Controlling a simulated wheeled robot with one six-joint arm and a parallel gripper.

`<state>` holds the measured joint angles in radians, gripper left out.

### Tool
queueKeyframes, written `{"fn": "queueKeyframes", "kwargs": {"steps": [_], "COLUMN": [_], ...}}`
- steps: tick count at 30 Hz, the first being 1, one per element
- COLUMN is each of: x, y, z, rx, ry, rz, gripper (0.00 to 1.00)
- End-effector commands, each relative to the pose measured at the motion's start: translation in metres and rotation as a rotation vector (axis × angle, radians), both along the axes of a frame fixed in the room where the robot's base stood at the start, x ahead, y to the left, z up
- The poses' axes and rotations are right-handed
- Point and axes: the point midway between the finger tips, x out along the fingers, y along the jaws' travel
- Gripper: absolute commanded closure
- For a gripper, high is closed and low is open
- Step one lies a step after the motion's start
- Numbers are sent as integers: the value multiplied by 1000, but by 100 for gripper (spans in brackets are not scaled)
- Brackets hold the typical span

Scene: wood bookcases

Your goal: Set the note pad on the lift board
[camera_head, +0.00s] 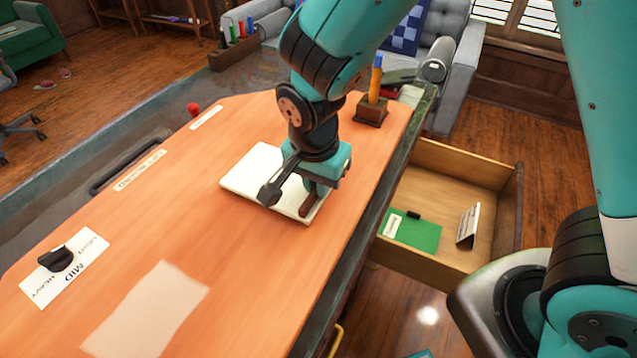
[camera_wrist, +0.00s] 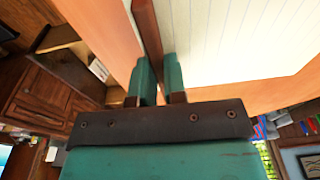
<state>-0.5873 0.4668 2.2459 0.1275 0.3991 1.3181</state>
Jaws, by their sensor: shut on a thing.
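The note pad (camera_head: 252,170) is a white, lined pad with a brown strip along one edge. It is level over the orange lift board (camera_head: 215,240), near the board's middle; I cannot tell whether it rests on it or hovers just above. My gripper (camera_head: 308,196) is shut on the pad's brown-strip edge, at its right end in the head view. In the wrist view, the two teal fingers (camera_wrist: 160,82) stand on either side of that strip, with the lined pad (camera_wrist: 225,35) to the right. My gripper hides part of the pad in the head view.
A pale rectangle (camera_head: 145,310) marks the board's near part, left clear. A knob (camera_head: 56,259) on a label is at the left. A pen holder (camera_head: 371,108) stands at the far right end. An open drawer (camera_head: 455,265) with a green item juts out at right.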

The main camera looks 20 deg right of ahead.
Motion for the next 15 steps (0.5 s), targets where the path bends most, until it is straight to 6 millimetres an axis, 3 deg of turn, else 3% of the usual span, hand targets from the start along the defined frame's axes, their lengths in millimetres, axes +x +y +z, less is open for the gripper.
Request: {"fn": "queueKeyframes", "kwargs": {"steps": [11,12,15], "x": [0,0,0], "y": [0,0,0], "z": [-9,-9,-9], "rx": [1,1,1], "ry": [-2,-1,-1], "rz": [0,0,0], "gripper": [100,83,62]}}
